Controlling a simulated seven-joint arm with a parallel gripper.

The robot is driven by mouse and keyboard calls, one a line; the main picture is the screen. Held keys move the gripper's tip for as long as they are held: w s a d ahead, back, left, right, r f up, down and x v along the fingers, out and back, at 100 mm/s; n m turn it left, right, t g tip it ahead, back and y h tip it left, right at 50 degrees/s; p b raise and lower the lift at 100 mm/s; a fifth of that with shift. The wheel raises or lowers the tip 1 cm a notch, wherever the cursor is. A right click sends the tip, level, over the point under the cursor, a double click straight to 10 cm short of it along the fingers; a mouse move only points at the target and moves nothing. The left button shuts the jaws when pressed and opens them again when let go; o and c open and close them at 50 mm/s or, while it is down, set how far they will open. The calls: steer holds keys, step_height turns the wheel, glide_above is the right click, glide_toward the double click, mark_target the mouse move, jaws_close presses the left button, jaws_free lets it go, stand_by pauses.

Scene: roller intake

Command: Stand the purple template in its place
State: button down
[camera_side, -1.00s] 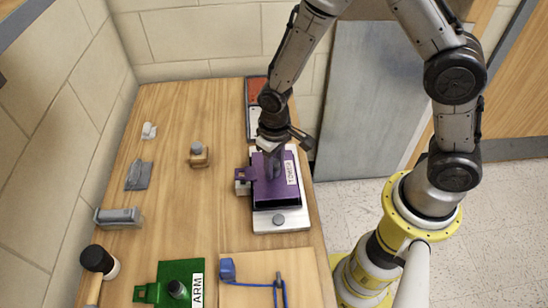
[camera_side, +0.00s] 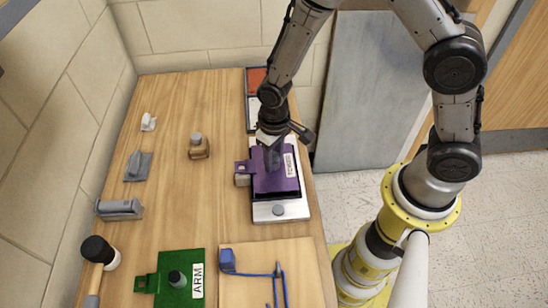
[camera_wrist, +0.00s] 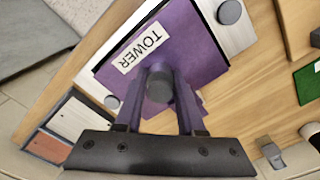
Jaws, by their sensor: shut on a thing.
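The purple template (camera_side: 284,182) is a flat plate with a white TOWER label and a tab on its left side. It lies flat over a white base plate (camera_side: 280,214), with a dark strip showing along its front edge. I cannot tell whether it touches the base. In the wrist view the template (camera_wrist: 187,38) shows the label and an upright round handle (camera_wrist: 159,86). My gripper (camera_side: 270,150) is over the template; in the wrist view my gripper (camera_wrist: 160,95) is shut around that handle. The handle is partly hidden by my fingers.
A green template (camera_side: 180,268) labelled ARM lies at the front, beside a wooden board (camera_side: 240,290) with blue parts. A red and grey tray (camera_side: 257,80) stands behind. A bottle-like piece (camera_side: 199,148), several grey fixtures and a mallet (camera_side: 98,250) stand left.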

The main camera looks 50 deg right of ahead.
steer(key=shift+f, duration=0.95)
steer(key=c, duration=0.8)
jaws_free()
steer(key=shift+c, duration=0.2)
steer(key=shift+r, duration=0.1)
steer(key=shift+r, duration=1.45)
steer(key=shift+o, duration=0.4)
steer(key=o, duration=0.5)
